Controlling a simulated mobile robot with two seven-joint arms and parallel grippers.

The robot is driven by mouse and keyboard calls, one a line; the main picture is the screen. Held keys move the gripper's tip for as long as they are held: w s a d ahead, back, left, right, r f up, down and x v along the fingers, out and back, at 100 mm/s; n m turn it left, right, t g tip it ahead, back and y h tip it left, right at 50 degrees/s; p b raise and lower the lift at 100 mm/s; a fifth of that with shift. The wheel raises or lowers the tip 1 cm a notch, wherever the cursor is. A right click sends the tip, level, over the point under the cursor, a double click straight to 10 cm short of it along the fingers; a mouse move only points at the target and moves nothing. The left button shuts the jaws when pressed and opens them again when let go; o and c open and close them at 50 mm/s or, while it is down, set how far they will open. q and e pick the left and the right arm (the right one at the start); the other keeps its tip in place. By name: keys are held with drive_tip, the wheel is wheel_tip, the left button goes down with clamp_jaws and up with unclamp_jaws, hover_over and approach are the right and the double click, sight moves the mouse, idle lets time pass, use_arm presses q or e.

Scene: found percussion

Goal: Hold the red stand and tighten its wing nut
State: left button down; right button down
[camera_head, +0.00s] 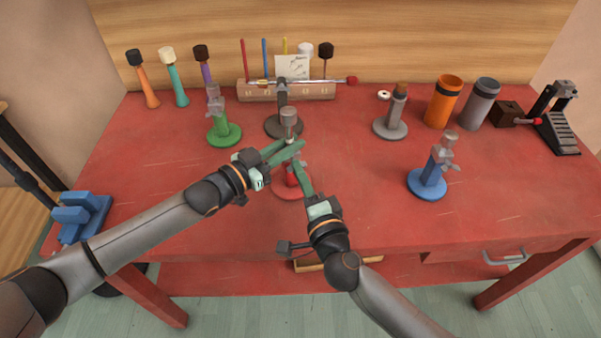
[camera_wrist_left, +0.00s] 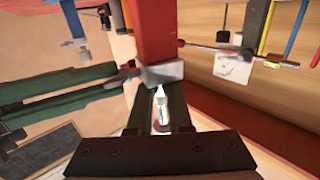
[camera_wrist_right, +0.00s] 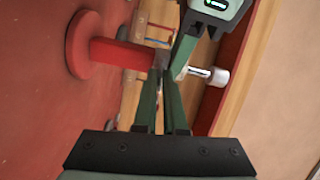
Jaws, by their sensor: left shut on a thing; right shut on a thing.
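The red stand (camera_head: 286,191) stands upright at the table's middle, with its base and post showing in the right wrist view (camera_wrist_right: 115,52). Its thin metal rod carries a pale cylinder (camera_wrist_right: 215,76). My left gripper (camera_head: 297,147) comes in from the left and is shut on the stand's upper part, by the rod (camera_wrist_left: 160,105). My right gripper (camera_head: 297,165) comes from the front, just below it, and is shut at the grey clamp, apparently on the wing nut (camera_wrist_left: 125,80). Both sets of fingertips nearly touch and partly hide the wing nut.
A green stand (camera_head: 224,133) and a dark stand (camera_head: 284,126) stand behind left. A grey stand (camera_head: 390,127) and a blue stand (camera_head: 428,185) stand to the right. A rack (camera_head: 285,91) of mallets is at the back. The front right of the table is clear.

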drive_tip(key=shift+m, duration=0.6)
drive_tip(key=shift+a, duration=0.1)
drive_tip(key=c, duration=1)
unclamp_jaws()
drive_tip(key=shift+s, duration=0.1)
drive_tip(key=v, duration=1.2)
use_arm(q)
drive_tip(key=c, duration=0.8)
unclamp_jaws()
